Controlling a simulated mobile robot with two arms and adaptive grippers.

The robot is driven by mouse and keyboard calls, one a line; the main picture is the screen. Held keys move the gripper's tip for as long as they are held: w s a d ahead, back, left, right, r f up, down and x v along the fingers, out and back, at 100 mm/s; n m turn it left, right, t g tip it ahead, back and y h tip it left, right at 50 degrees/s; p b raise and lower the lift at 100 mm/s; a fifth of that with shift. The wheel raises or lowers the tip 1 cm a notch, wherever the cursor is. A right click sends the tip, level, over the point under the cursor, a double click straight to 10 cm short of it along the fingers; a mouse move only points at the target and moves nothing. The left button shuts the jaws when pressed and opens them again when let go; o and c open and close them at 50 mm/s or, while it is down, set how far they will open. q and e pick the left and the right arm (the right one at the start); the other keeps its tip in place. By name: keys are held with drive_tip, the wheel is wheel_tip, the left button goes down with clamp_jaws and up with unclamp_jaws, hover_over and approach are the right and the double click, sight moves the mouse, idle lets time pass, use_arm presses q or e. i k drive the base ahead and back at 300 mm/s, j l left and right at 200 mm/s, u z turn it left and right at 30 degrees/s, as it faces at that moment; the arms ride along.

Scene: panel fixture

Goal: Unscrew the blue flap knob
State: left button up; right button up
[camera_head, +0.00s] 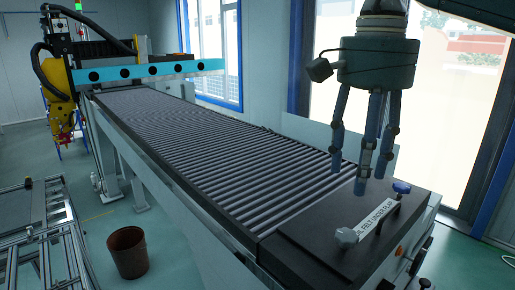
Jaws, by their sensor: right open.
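The blue flap knob (401,187) sits at the right rear of the dark flap panel (325,247) at the near end of the conveyor. A grey knob (346,237) sits at the front left of the same panel. A white label strip (379,217) lies between the two knobs. My right gripper (369,175) hangs above the panel, fingers pointing down and spread open, with nothing between them. Its fingertips are a little left of the blue knob and appear apart from it. My left gripper is not in view.
The long roller conveyor (215,140) runs back to a teal beam (150,71) and a yellow machine arm (57,78). A brown bin (127,252) stands on the floor at left, near a metal frame (40,235). Windows line the right side.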

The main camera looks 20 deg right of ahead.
sight(403, 188)
drive_tip(key=k, duration=1)
